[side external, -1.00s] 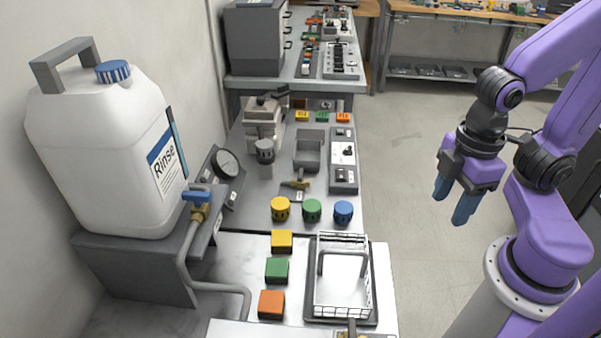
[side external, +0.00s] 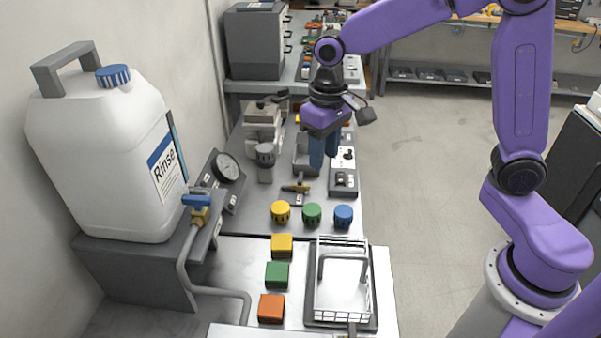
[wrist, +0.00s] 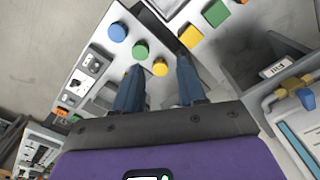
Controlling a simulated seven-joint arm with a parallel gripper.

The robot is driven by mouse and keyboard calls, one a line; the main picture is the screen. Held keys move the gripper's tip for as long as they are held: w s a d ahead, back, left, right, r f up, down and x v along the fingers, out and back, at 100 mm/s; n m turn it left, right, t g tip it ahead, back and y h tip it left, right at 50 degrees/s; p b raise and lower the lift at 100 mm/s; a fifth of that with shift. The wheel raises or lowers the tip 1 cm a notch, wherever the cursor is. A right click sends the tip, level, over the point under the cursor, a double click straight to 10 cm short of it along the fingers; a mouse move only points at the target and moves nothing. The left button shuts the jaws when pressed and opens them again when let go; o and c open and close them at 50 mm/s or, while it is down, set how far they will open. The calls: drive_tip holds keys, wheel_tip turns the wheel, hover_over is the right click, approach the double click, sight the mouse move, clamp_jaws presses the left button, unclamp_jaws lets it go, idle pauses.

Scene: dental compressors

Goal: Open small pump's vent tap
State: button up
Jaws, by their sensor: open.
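A small brass tap (side external: 296,187) sits on the grey bench panel, behind the yellow knob. I cannot tell for sure that it is the small pump's vent tap. A beige pump-like unit (side external: 262,122) with a grey knob stands behind it to the left. My gripper (side external: 324,162) is open and empty, pointing down above the bench, seen above and to the right of the brass tap. In the wrist view my gripper (wrist: 160,72) has its two blue fingers apart, with the yellow knob (wrist: 160,68) seen between the tips. The brass tap is not clearly visible there.
Yellow, green (side external: 312,215) and blue (side external: 343,216) knobs stand in front of the brass tap. A Rinse canister (side external: 100,160) with a blue-handled tap (side external: 197,201) is at left, beside a gauge (side external: 227,167). A wire basket (side external: 342,290) is in front.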

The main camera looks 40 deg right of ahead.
drive_tip(key=w+d+f+m, duration=0.2)
drive_tip(key=w+m, duration=0.1)
drive_tip(key=w, duration=0.3)
drive_tip(key=w+d+f+m, duration=0.1)
drive_tip(key=w+d+m, duration=0.1)
drive_tip(key=w, duration=0.4)
drive_tip(key=m, duration=0.6)
approach(301, 177)
drive_tip(key=f, duration=0.8)
drive_tip(key=shift+w+a+f, duration=0.1)
drive_tip(key=shift+w+f, duration=0.05)
drive_tip(key=shift+w, duration=0.1)
drive_tip(key=shift+c, duration=0.3)
clamp_jaws()
